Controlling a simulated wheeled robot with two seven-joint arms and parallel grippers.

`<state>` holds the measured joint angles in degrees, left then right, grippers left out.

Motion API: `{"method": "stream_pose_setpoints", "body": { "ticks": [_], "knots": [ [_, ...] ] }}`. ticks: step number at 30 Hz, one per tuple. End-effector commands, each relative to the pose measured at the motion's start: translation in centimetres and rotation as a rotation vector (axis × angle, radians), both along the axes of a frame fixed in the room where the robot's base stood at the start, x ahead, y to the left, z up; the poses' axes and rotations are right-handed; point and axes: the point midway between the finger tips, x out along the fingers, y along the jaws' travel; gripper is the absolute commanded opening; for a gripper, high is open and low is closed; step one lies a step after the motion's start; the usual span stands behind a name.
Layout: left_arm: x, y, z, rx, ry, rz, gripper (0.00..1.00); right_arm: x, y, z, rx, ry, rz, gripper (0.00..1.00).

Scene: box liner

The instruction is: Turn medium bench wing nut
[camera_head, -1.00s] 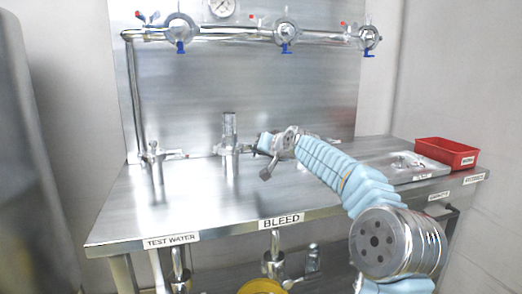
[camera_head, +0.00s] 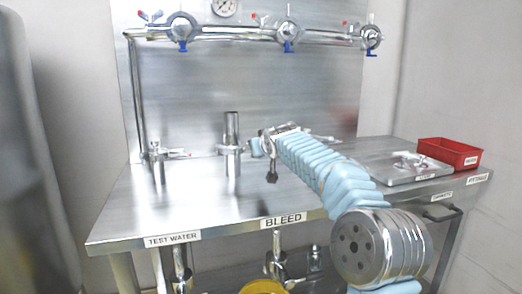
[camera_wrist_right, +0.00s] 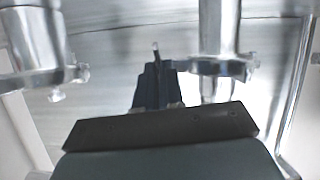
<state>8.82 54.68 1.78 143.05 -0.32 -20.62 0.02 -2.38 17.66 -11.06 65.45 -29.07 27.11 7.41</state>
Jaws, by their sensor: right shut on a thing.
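A steel upright fitting (camera_head: 232,130) stands on the bench with a clamp ring round it. The right end of its clamp, where the bench wing nut sits, meets my right gripper (camera_head: 257,146). In the right wrist view the dark fingers (camera_wrist_right: 155,68) are shut beside the clamp (camera_wrist_right: 205,68) of an upright pipe. Only a thin light tip (camera_wrist_right: 155,46) shows between them, so the wing nut is mostly hidden. My left gripper is not in view.
Clamped valves (camera_head: 183,28) line the pipe along the back panel. A red bin (camera_head: 449,153) and a steel tray (camera_head: 408,168) are at the bench's right. A yellow bucket (camera_head: 263,287) is below. The bench's front left (camera_head: 150,212) is bare.

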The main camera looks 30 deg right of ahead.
Motion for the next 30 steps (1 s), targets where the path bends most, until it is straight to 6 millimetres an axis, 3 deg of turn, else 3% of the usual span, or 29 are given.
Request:
{"method": "stream_pose_setpoints", "body": {
  "ticks": [12,13,18,30],
  "knots": [
    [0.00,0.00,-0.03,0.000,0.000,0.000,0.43,0.01,0.01,-0.14,-0.007,0.005,0.000,0.00],
    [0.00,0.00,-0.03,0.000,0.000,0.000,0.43,0.01,0.01,-0.14,-0.006,0.005,0.001,0.09],
    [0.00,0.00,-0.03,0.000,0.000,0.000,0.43,0.01,0.02,-0.11,-0.006,0.003,0.000,0.33],
    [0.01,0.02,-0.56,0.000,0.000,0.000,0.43,-0.93,0.28,0.26,-0.006,0.001,0.001,0.33]
  ]
}}
